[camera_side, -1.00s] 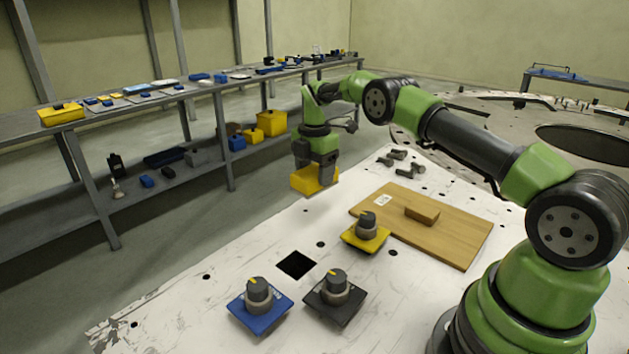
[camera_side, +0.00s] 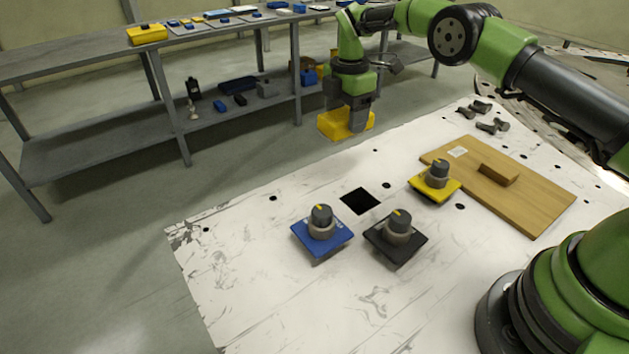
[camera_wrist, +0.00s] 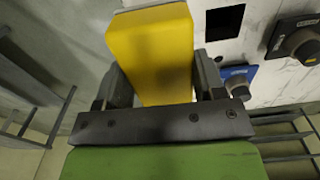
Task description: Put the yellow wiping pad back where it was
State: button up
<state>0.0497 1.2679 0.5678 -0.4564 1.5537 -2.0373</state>
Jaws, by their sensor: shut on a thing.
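My gripper (camera_side: 352,106) points down in the side view and is shut on the yellow wiping pad (camera_side: 343,125). The pad is a thick yellow block and hangs level just off the far left edge of the white plate, above it or beside it; I cannot tell its exact height. In the wrist view the pad (camera_wrist: 150,50) sits between both fingers, with a pale layer along its far end. The fingertips are partly hidden by the pad.
The white plate (camera_side: 270,230) bears a blue knob base (camera_side: 322,236), a black one (camera_side: 396,241), a yellow one (camera_side: 435,188) and a square black hole (camera_side: 360,201). A wooden board with a block handle (camera_side: 540,200) lies at right. Grey shelving (camera_side: 90,70) stands behind.

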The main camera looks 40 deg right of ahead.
jog(key=a, duration=1.1)
jog(key=f, duration=0.2)
jog(key=s+f, duration=0.1)
jog(key=f, duration=0.1)
jog(key=shift+a+f, duration=0.1)
jog(key=shift+f, duration=2.35)
jog(key=shift+f, duration=0.2)
jog(key=o, duration=1)
jog(key=shift+r, duration=0.15)
